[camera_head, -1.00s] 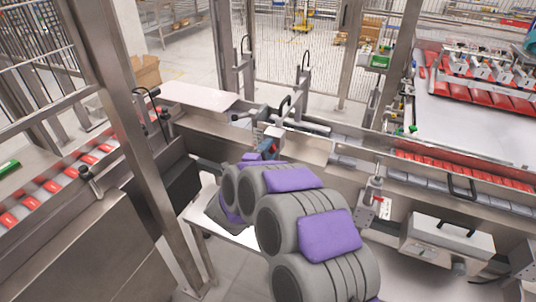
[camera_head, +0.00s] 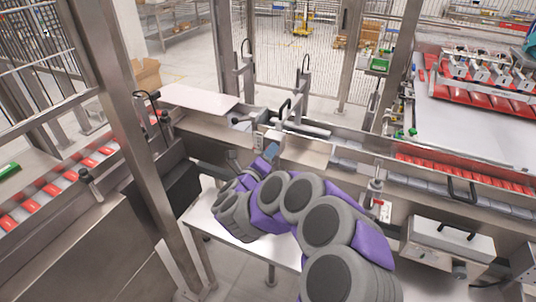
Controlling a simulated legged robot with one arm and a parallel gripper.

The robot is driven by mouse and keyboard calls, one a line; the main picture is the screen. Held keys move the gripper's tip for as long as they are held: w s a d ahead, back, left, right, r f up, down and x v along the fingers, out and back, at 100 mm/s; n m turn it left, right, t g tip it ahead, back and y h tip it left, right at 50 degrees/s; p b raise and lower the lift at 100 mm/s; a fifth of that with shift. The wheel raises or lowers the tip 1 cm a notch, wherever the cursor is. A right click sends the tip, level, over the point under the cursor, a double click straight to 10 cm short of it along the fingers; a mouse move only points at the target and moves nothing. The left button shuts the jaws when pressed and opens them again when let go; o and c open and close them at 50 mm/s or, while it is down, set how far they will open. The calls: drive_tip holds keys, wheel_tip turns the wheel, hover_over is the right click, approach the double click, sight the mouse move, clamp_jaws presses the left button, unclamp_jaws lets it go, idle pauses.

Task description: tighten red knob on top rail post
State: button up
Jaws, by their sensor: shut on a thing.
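My gripper (camera_head: 268,153) is at the far end of my grey and purple arm. It reaches the small grey bracket and post (camera_head: 258,138) on the top rail, left of the picture's middle. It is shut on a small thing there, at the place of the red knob. The fingers and the wrist hide the knob itself, so its turn cannot be seen. The top rail (camera_head: 305,150) runs from upper left to lower right behind the gripper.
A second post with a red lever (camera_head: 377,203) stands right of my arm. A grey box with a handle (camera_head: 450,238) is at lower right. A steel upright (camera_head: 150,165) stands at left. A white plate (camera_head: 230,222) lies below my wrist. Red packs (camera_head: 465,174) line the right conveyor.

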drive_tip(key=shift+s+f+m, duration=0.1)
drive_tip(key=shift+f+m, duration=0.2)
drive_tip(key=shift+m, duration=0.2)
drive_tip(key=o, duration=0.8)
drive_tip(key=shift+f, duration=0.1)
drive_tip(key=shift+o, duration=1.2)
drive_tip(key=shift+a, duration=0.1)
drive_tip(key=shift+r, duration=0.25)
drive_tip(key=p+v, duration=0.1)
drive_tip(key=v, duration=1.6)
drive_tip(key=shift+a, duration=0.1)
